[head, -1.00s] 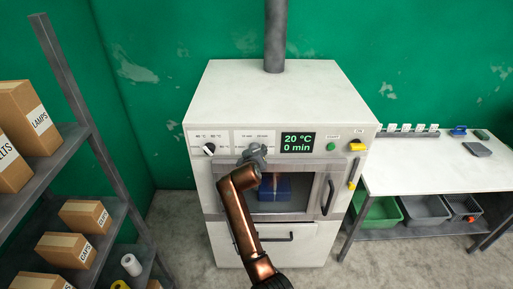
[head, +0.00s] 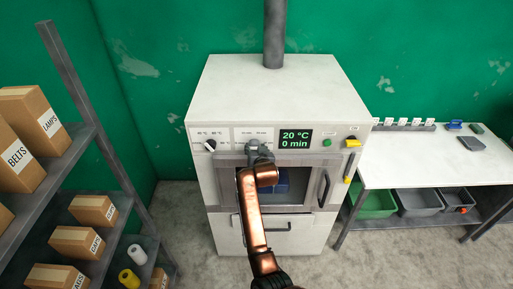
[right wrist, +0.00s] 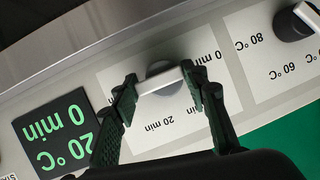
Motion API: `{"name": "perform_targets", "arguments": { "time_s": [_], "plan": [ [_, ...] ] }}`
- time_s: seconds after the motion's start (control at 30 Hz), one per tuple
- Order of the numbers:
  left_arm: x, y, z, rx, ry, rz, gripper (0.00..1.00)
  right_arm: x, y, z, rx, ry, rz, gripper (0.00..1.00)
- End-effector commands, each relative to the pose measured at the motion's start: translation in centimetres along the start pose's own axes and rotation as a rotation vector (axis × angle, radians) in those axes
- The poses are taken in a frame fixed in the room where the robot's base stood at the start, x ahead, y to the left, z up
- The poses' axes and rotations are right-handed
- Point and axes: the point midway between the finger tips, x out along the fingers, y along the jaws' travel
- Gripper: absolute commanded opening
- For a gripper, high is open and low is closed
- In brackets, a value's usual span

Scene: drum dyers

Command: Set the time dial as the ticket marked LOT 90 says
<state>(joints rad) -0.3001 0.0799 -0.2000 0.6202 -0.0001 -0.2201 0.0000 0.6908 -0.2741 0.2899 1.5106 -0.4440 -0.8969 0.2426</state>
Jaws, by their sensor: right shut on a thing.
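The time dial (right wrist: 166,94), a grey knob with a pale bar handle, is on the white machine's panel, with minute labels around it, one reading 20 min. My right gripper (right wrist: 160,81) is shut on the bar, one finger at each end; in the head view the gripper (head: 258,151) covers most of the dial. The display (head: 296,139) reads 20 °C and 0 min. Small white tickets (head: 402,123) hang on a rail at the right; their print is too small to read, so I cannot tell which is LOT 90. My left gripper is out of view.
The temperature dial (head: 210,146) is left of the time dial. A green button (head: 327,142) and a yellow switch (head: 352,142) are at the right. The oven door handle (head: 323,188) stands out below. A box shelf (head: 75,150) is at left, a white table (head: 420,158) at right.

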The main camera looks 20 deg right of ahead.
Motion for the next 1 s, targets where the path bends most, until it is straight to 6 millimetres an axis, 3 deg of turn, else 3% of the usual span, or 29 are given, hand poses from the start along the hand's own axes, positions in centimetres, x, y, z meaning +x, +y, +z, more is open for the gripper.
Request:
{"name": "perform_targets", "arguments": {
  "time_s": [0.03,0.4,0.43,0.57,1.0],
  "plan": [
    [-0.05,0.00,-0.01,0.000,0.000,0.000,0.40,-0.03,-0.80,0.00,0.007,0.000,-0.015,0.17],
    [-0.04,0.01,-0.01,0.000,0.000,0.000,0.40,-0.02,-0.87,0.01,0.009,0.000,-0.017,0.17],
    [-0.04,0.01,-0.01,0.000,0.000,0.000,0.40,-0.02,-0.87,0.01,0.009,0.000,-0.017,0.43],
    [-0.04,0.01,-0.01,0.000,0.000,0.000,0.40,-0.02,-0.70,0.01,0.009,0.000,-0.015,0.51],
    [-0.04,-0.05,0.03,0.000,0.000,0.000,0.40,-0.02,-0.13,-0.01,0.007,0.000,-0.006,0.51]
  ]
}}
